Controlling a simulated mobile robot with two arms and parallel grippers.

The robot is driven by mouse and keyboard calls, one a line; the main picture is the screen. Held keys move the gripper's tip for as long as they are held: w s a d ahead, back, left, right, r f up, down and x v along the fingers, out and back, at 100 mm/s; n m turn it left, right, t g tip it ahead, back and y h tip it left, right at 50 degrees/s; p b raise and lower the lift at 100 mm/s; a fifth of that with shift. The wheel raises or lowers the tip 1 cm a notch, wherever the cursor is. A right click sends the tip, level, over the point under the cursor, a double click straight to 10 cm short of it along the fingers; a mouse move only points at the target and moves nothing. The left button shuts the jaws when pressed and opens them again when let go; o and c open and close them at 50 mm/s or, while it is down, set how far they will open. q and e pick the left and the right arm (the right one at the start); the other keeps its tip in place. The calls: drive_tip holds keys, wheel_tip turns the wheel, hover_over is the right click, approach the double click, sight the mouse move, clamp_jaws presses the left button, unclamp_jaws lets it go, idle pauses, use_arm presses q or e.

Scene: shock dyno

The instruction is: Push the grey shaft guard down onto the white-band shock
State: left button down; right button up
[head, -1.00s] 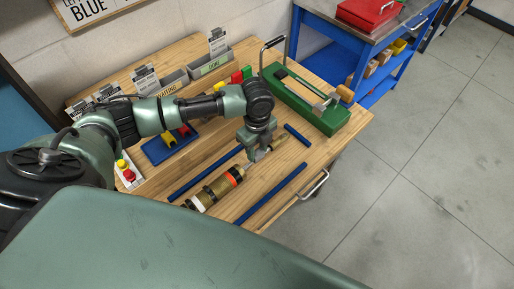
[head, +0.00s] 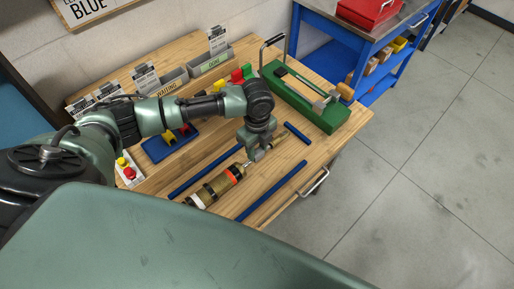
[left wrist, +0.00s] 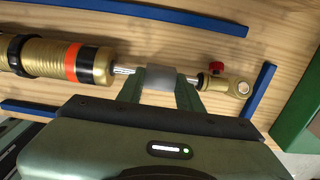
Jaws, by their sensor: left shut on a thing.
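The shock lies on the bench between blue rails. Its gold body (head: 217,187) has an orange-red band near the shaft end and a white part at the lower-left end. In the left wrist view its body (left wrist: 65,58) is at left, and its gold end eye (left wrist: 240,88) with a red knob is at right. The grey shaft guard (left wrist: 160,77) sits around the bright shaft, with a short stretch of bare shaft between it and the body. My left gripper (head: 257,154) is shut on the guard; its fingers also show in the wrist view (left wrist: 160,88). My right gripper is out of view.
Blue rails (head: 271,191) run along both sides of the shock, with a short one beyond the eye. A green fixture (head: 306,98) stands at the bench's far right. Bins (head: 209,62) line the back.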

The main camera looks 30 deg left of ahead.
use_arm(q)
drive_tip(key=c, duration=0.9)
unclamp_jaws()
drive_tip(key=shift+f, duration=0.1)
drive_tip(key=shift+o, duration=0.2)
wheel_tip(320, 180, up, 8)
drive_tip(key=shift+f+b, duration=0.1)
drive_tip(key=shift+b, duration=0.45)
